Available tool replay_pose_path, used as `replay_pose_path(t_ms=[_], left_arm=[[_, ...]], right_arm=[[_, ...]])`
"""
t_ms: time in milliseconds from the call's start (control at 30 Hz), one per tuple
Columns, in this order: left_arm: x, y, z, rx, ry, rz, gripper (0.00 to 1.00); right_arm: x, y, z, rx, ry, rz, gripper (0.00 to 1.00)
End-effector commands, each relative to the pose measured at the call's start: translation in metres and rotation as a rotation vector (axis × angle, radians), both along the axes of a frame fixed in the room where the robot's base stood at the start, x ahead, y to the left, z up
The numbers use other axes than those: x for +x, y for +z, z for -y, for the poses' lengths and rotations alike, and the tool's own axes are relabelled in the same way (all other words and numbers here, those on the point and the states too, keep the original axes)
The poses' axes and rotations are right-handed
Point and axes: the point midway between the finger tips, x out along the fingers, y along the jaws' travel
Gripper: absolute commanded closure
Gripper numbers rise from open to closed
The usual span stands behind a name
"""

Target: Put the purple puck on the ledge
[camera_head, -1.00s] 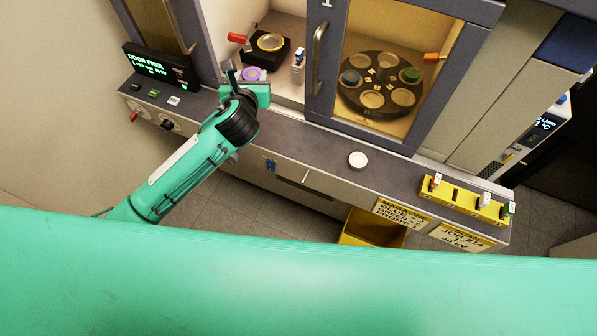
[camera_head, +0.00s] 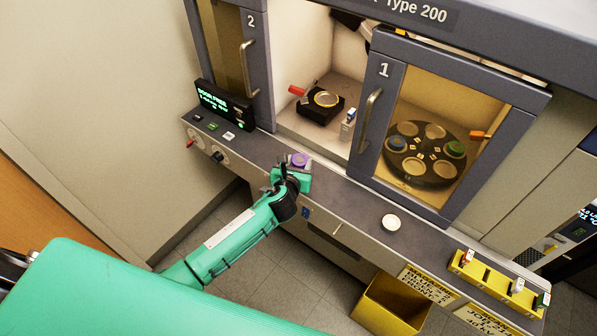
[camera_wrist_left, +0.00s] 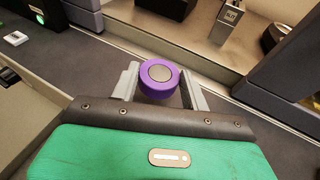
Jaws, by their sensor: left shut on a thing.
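The purple puck (camera_head: 299,160) has a grey disc in its top face. It sits between the fingers of my left gripper (camera_head: 287,172), which is shut on it. The left wrist view shows the puck (camera_wrist_left: 160,78) upright between the two grey fingers (camera_wrist_left: 160,88). The grey ledge (camera_head: 350,200) runs along the front of the machine. The puck is over the ledge, in front of the open chamber; I cannot tell whether it touches the surface. My right gripper is not in view.
The open chamber holds a black stage with a gold ring (camera_head: 326,99) and a small metal block (camera_head: 347,125). Door 1 (camera_head: 384,70) covers a round carousel (camera_head: 425,155). A white round dish (camera_head: 391,222) and a yellow rack (camera_head: 495,283) stand farther right on the ledge.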

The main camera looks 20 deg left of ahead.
Motion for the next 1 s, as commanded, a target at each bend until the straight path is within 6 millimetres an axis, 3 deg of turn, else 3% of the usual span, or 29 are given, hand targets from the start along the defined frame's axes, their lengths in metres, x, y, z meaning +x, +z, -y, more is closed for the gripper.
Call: replay_pose_path(t_ms=[300,767,800,900,1000], left_arm=[[0.0,-0.038,0.0,0.0,0.001,-0.002,0.95],[0.0,-0.046,0.0,0.001,-0.001,0.0,0.95],[0.0,-0.045,0.0,0.001,-0.001,0.0,0.48],[0.0,-0.045,0.0,0.001,-0.001,0.0,0.32],[0.0,-0.045,0.0,0.0,-0.001,-0.001,0.32]], right_arm=[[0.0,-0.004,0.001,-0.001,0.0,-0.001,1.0],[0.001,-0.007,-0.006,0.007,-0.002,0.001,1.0],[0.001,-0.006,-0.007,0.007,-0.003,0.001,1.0],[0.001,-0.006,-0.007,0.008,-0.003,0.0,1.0],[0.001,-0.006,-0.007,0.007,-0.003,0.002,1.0]])
